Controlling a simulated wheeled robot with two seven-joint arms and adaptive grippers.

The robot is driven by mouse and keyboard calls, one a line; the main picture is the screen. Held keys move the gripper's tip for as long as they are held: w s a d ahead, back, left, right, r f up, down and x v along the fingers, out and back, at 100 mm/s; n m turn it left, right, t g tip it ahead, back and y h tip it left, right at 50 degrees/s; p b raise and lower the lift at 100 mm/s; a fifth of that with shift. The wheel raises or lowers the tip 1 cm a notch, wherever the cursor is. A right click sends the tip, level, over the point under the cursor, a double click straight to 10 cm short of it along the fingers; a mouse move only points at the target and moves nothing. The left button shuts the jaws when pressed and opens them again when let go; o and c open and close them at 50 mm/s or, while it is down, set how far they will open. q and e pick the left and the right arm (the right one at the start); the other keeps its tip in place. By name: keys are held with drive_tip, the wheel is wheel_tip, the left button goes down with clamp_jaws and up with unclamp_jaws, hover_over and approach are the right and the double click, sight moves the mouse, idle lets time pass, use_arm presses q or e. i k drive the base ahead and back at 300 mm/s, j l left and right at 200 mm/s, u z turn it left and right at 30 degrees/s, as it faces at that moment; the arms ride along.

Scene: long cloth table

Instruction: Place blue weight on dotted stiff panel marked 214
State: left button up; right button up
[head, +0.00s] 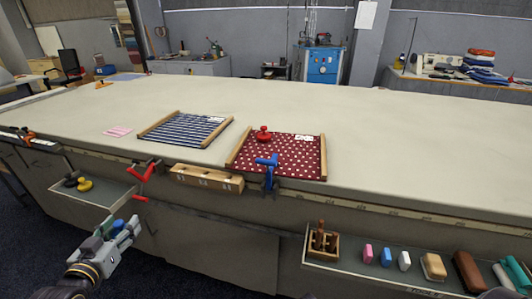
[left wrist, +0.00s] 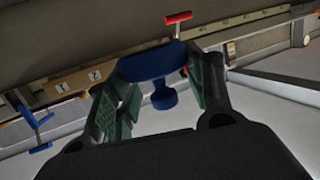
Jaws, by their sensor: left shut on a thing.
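The blue weight (left wrist: 152,65) is between the green-padded fingers of my left gripper (left wrist: 155,92), which is shut on it. In the head view my left gripper (head: 117,232) holds the blue weight (head: 118,226) low at the left, in front of the table and below its top. The dotted panel (head: 285,163) is dark red with white dots and wooden side bars. It lies flat at the table's front edge, up and right of the gripper. Its white tag is too small to read. A red weight (head: 263,134) stands on its back left part. My right gripper is not in view.
A blue clamp (head: 268,170) grips the table edge at the dotted panel's front. A red clamp (head: 146,173) and a wooden block (head: 207,178) are further left. A striped panel (head: 185,129) lies left of the dotted one. An open tray (head: 105,193) holds dark and yellow weights.

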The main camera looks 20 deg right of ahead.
sight(295, 160)
drive_tip(key=k+l, duration=0.15)
drive_tip(key=l, duration=0.2)
drive_tip(key=k+l, duration=0.15)
drive_tip(key=l, duration=0.2)
drive_tip(key=k+l, duration=0.15)
drive_tip(key=l, duration=0.15)
drive_tip(key=k+l, duration=0.15)
drive_tip(key=l, duration=0.2)
